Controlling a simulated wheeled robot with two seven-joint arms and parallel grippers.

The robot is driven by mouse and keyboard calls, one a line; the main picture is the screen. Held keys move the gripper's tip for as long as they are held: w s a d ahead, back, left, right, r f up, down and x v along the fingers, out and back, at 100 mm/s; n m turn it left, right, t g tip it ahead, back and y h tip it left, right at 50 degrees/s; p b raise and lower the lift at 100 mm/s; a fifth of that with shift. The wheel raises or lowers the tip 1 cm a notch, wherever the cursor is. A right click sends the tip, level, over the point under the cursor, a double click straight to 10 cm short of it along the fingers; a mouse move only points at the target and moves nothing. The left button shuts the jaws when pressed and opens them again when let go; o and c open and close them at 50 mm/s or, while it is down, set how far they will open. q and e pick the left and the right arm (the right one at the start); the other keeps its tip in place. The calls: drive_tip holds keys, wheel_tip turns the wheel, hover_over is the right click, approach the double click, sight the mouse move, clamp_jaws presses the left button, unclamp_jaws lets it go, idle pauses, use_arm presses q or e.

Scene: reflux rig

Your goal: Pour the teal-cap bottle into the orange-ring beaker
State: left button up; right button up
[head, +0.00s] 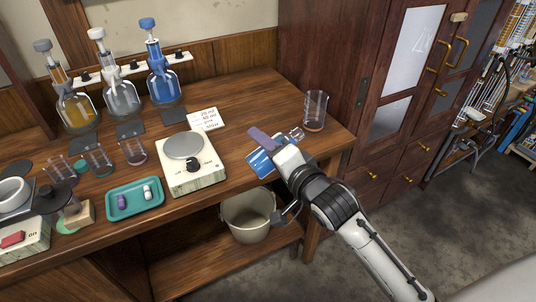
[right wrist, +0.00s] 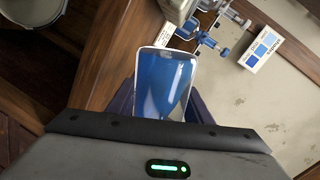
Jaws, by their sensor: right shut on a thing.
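My right gripper (head: 278,150) is shut on a clear vessel with blue contents (head: 258,163), held tilted above the front right part of the table. In the right wrist view the vessel (right wrist: 166,85) sits between my purple fingers. No teal cap shows on it, and I cannot tell which bottle it is. A clear beaker (head: 315,108) with a reddish-brown band near its base stands upright at the table's right end, just beyond my gripper and apart from it. I cannot be sure that this band is the orange ring. My left gripper is not in view.
Three stoppered flasks, amber (head: 77,112), clear (head: 121,99) and blue (head: 165,88), stand at the back. A scale (head: 191,175), a teal tray (head: 121,205) and small beakers (head: 134,151) are to the left. A bucket (head: 248,215) sits below.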

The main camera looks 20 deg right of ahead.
drive_tip(key=w+d, duration=0.1)
drive_tip(key=w, duration=0.1)
drive_tip(key=w+d, duration=0.2)
drive_tip(key=w, duration=0.1)
drive_tip(key=w+d, duration=0.1)
drive_tip(key=w, duration=0.2)
drive_tip(key=shift+w+d+r, duration=0.1)
drive_tip(key=shift+w+d, duration=0.05)
drive_tip(key=shift+d, duration=0.15)
drive_tip(key=shift+m+h, duration=0.3)
drive_tip(key=shift+h, duration=0.3)
drive_tip(key=w+d, duration=0.1)
drive_tip(key=w+d+r, duration=0.1)
drive_tip(key=w+d, duration=0.2)
drive_tip(key=w, duration=0.1)
drive_tip(key=shift+d+r+b, duration=0.3)
drive_tip(key=shift+b, duration=0.05)
drive_tip(key=shift+w+d+r, duration=0.2)
drive_tip(key=shift+w+d, duration=0.05)
drive_tip(key=shift+d, duration=0.15)
